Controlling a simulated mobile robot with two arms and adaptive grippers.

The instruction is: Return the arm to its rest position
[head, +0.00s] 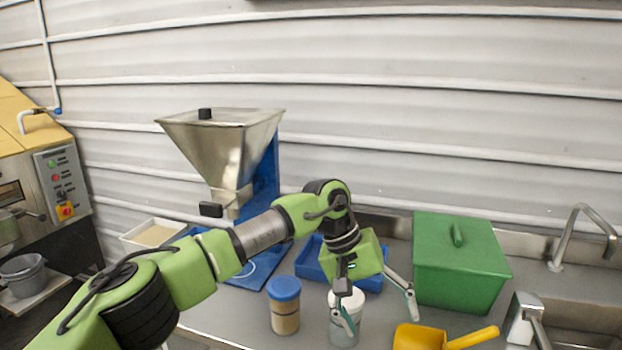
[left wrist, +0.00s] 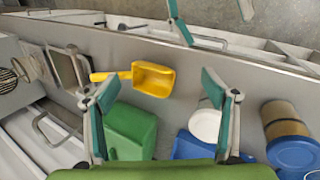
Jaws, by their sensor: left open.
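My left arm reaches in from the left in the head view. My left gripper (head: 378,312) is open above the counter, its fingers spread with nothing between them. In the head view one finger overlaps a white-lidded jar (head: 345,333); I cannot tell if they touch. In the left wrist view the left gripper (left wrist: 163,92) also stands open, its right finger partly covering the white lid (left wrist: 205,125). Teal and grey finger-like parts show at the top of the left wrist view, probably my right gripper (left wrist: 210,18), cut off by the edge.
A steel hopper (head: 222,150) on a blue stand, a blue-lidded jar (head: 284,308), a blue tray (head: 308,268), a green lidded box (head: 458,270) and a yellow scoop (head: 420,338) crowd the counter. A white tray (head: 155,234) lies left; a tap (head: 580,225) stands right.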

